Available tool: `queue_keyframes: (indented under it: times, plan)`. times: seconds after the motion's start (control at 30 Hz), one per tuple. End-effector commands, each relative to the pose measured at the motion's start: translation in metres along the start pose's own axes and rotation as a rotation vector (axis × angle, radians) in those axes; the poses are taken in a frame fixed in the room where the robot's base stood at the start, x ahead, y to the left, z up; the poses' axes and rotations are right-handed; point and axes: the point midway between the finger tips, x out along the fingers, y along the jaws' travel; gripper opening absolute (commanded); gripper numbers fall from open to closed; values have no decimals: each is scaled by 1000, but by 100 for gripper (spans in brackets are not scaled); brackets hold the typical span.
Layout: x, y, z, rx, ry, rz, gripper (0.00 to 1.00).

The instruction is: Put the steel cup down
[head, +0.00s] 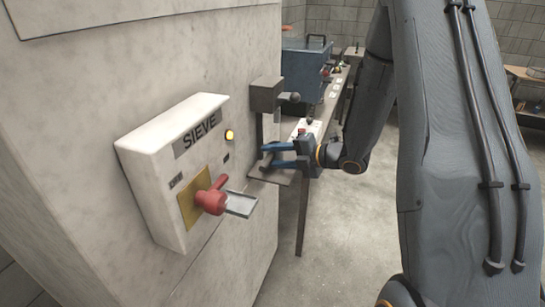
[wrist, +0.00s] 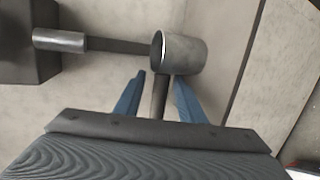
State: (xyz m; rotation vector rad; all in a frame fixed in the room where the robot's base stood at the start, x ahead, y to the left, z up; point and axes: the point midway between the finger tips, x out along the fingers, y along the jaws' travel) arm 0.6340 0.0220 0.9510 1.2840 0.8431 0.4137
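The steel cup (wrist: 182,54) is at top centre of the wrist view, a grey metal cylinder with its open mouth to the left of the picture. Its dark handle (wrist: 160,98) runs down from it between my two blue fingers. My gripper (wrist: 157,78) has its fingertips spread on both sides of the handle, just short of the cup, with gaps showing, so it looks open. In the head view my gripper (head: 266,155) reaches left, just above a small grey shelf (head: 271,176). I cannot make out the cup clearly there.
A dark box (head: 266,94) with a metal spout stands above the shelf. The spout (wrist: 59,40) faces the cup's mouth in the wrist view. The SIEVE panel (head: 160,170) with a red handle (head: 211,200) is at left. A blue container (head: 303,70) stands on a long table behind.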

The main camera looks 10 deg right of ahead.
Motion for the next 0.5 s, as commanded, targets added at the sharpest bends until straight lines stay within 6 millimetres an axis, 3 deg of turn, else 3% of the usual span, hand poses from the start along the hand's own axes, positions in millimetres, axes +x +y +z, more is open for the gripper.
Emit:
queue_keyframes:
  times: [0.5]
  plan:
    - [-96,-1,2,0,-5,1,36]
